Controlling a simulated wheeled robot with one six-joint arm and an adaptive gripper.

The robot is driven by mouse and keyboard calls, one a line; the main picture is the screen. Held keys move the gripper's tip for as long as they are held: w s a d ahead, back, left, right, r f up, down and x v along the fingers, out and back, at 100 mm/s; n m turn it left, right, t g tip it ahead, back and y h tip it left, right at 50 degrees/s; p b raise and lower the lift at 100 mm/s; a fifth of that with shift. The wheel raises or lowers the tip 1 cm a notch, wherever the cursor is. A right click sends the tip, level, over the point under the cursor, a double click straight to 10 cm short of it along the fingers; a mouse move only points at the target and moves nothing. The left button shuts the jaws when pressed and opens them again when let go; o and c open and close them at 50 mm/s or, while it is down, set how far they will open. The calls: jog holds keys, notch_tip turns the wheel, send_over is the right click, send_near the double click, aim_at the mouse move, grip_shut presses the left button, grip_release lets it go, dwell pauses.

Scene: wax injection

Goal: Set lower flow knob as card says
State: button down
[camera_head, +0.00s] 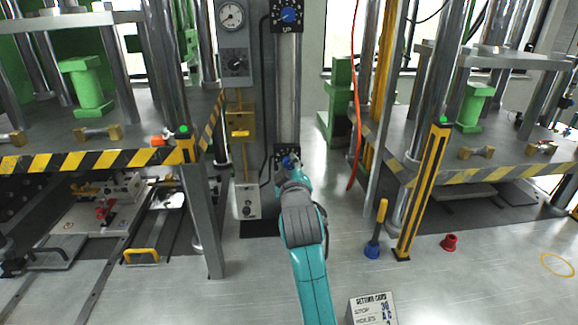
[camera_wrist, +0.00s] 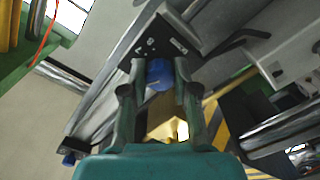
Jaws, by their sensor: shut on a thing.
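The lower flow knob is blue and sits on a dark dial plate (camera_head: 281,150) low on the grey column. In the wrist view the blue knob (camera_wrist: 159,74) lies between my two fingers, and the dark plate with white marks (camera_wrist: 150,42) shows behind it. My gripper (camera_head: 289,165) is shut on the knob; it also shows in the wrist view (camera_wrist: 158,92). In the head view my gripper hides most of the knob.
An upper blue knob (camera_head: 289,15) sits on its own plate above. A grey panel with a gauge (camera_head: 231,15) and a black knob (camera_head: 236,64) stands left. Presses with striped table edges (camera_head: 100,160) flank the column.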

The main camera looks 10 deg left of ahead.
jog(key=c, duration=0.9)
grip_release()
jog(key=v, duration=1.2)
jog(key=shift+s, duration=0.15)
